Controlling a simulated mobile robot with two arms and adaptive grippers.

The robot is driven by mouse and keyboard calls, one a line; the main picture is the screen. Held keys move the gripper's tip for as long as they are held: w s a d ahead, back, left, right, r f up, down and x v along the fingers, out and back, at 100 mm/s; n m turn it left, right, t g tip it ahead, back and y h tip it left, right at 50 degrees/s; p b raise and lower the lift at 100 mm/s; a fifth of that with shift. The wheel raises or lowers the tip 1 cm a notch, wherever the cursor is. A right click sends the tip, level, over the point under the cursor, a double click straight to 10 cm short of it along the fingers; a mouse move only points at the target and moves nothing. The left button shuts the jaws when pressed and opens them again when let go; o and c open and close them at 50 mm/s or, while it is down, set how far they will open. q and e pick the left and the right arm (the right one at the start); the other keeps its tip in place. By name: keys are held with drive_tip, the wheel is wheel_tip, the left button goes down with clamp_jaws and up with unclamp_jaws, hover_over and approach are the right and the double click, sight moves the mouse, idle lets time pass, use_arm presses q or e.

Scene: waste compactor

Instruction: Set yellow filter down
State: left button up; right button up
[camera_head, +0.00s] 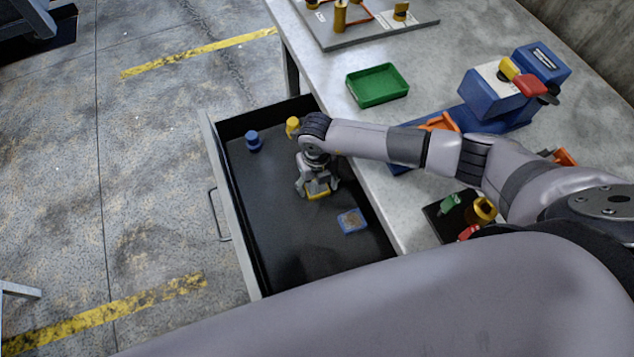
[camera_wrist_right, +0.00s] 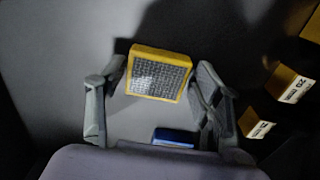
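The yellow filter (camera_head: 318,193) is a small square block with a yellow frame and a grey mesh face. My right gripper (camera_head: 318,187) points down inside the open drawer, with its fingers on both sides of the filter. In the right wrist view the filter (camera_wrist_right: 160,75) sits between the two fingertips of the right gripper (camera_wrist_right: 160,78), and the fingers look shut on it. It looks larger than the blue filter there; its exact height above the drawer floor is hard to tell. My left gripper is not in view.
The open drawer (camera_head: 270,235) also holds a blue filter (camera_head: 352,221), a blue knob-like piece (camera_head: 253,141) and a yellow one (camera_head: 292,127). Its floor is clear at the front left. The workbench (camera_head: 330,75) beside it carries a green tray (camera_head: 377,85) and a blue device (camera_head: 505,88).

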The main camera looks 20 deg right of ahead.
sight(317, 186)
drive_tip(key=shift+o, duration=0.6)
drive_tip(key=shift+s+r, duration=0.1)
drive_tip(key=shift+r, duration=0.1)
drive_tip(key=shift+r, duration=0.25)
wheel_tip(317, 186, up, 12)
drive_tip(key=b, duration=0.1)
drive_tip(key=shift+f, duration=0.15)
